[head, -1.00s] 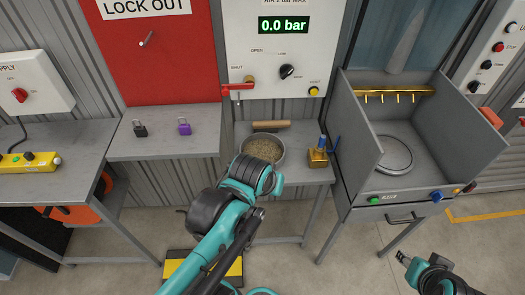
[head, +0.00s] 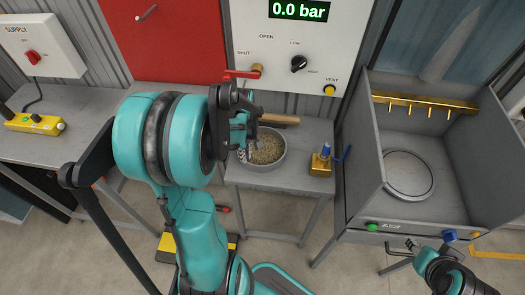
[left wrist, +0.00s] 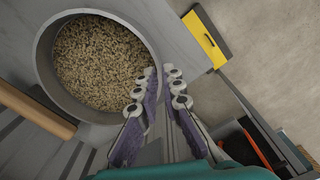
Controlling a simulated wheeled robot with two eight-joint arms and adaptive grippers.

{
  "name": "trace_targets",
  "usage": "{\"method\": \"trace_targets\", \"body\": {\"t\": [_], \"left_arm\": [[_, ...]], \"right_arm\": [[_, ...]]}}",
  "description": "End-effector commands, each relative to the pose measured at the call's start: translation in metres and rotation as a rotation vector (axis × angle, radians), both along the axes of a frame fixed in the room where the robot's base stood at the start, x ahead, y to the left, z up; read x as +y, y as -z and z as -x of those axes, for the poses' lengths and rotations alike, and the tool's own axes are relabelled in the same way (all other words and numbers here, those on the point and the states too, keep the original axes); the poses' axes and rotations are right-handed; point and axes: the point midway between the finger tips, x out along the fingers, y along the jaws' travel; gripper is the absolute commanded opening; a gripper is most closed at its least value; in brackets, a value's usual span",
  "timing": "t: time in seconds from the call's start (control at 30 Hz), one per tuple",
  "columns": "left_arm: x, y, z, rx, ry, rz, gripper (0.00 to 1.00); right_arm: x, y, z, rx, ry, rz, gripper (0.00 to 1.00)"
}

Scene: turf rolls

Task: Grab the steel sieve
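A round grey steel vessel (head: 263,185), which I take for the sieve, stands on the grey bench and holds tan grains. It fills the upper left of the left wrist view (left wrist: 47,75). My left gripper (head: 243,138) is at its left side in the head view. In the left wrist view my two finger pads (left wrist: 160,75) are a little apart at the vessel's rim, one over the inside and one outside; I see no clear contact. My right gripper (head: 411,243) is low at the right, far from the vessel; its fingers are too small to read.
A wooden rod (head: 280,120) lies behind the vessel. A brass block with a blue top (head: 320,162) stands right of it. A red lever (head: 242,74) is on the panel above. A grey booth (head: 405,175) stands at the right.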

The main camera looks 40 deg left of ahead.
Motion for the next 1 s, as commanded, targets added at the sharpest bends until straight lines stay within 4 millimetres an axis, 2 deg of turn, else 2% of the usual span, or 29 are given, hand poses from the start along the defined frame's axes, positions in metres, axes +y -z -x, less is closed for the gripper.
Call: {"method": "trace_targets", "body": {"t": [0.33,0.83,0.87,1.0], "left_arm": [[0.001,0.048,-0.002,-0.001,0.002,-0.001,0.07],[0.001,0.05,-0.002,-0.001,0.003,-0.001,0.07],[0.001,0.05,-0.002,-0.001,0.003,-0.001,0.0],[0.001,0.05,-0.002,-0.001,0.003,-0.001,0.0]], "right_arm": [[0.0,0.026,0.0,0.0,0.0,0.0,0.4],[0.0,0.027,0.0,0.0,0.0,0.0,0.4],[0.0,0.026,0.0,0.0,0.0,0.0,0.4],[0.0,0.026,0.0,0.0,0.0,0.0,0.4]]}}
